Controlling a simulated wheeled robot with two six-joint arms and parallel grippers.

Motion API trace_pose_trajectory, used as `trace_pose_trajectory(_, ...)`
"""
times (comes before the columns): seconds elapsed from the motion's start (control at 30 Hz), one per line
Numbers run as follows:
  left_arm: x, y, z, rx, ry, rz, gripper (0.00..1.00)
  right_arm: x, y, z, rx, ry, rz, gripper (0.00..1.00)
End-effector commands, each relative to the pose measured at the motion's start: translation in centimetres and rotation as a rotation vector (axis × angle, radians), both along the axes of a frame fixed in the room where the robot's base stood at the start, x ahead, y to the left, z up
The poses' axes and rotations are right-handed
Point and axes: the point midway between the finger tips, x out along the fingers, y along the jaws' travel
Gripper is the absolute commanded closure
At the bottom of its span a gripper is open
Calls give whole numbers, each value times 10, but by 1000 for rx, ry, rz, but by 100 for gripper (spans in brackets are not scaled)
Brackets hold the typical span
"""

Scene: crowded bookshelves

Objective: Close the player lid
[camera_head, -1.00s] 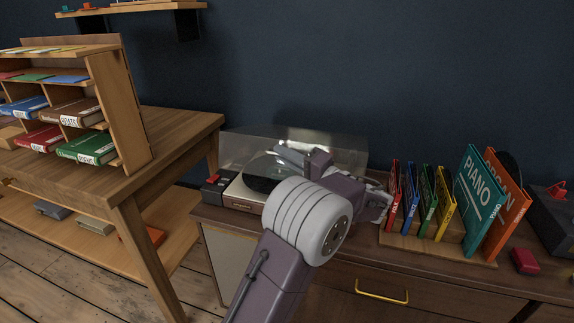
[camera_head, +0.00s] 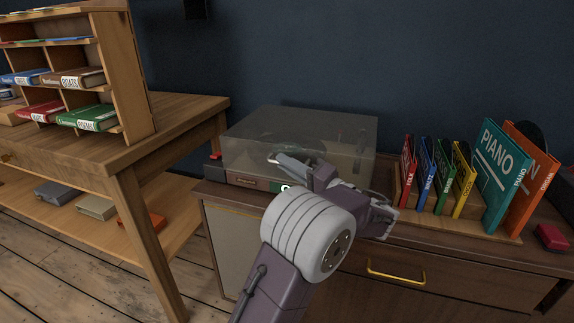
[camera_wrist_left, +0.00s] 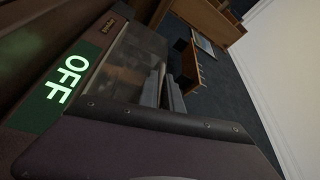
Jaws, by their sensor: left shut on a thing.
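The record player (camera_head: 245,181) stands on the dark wooden cabinet, with a dark round platter dimly visible inside. Its smoky see-through lid (camera_head: 245,125) lies down over it like a box and looks level. Whether its front rim is fully seated is hard to tell. My left gripper (camera_head: 284,160) is at the front of the lid, shut on it; the arm hides part of the player's front. In the left wrist view the gripper's fingers (camera_wrist_left: 170,90) lie beside the see-through lid (camera_wrist_left: 128,68), and a green display (camera_wrist_left: 58,85) reads OFF. My right gripper is not in view.
Several records in a wooden rack (camera_head: 460,222) stand close to the right of my left arm. A red box (camera_head: 551,237) lies farther right. A wooden desk (camera_head: 165,135) with a book shelf is at the left. The dark wall is behind.

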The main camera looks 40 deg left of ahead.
Motion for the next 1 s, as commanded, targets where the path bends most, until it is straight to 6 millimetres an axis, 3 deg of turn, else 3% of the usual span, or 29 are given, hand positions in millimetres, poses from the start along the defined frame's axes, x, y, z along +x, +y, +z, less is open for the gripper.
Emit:
trace_pose_trajectory(0.17,0,0,-8,-10,17,3,100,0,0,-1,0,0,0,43)
trace_pose_trajectory(0.2,0,0,-8,-10,17,3,82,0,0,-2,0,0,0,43)
trace_pose_trajectory(0.67,0,-3,-4,-7,10,0,82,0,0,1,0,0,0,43)
trace_pose_trajectory(1.0,-5,-71,-11,-6,12,-4,82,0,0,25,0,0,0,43)
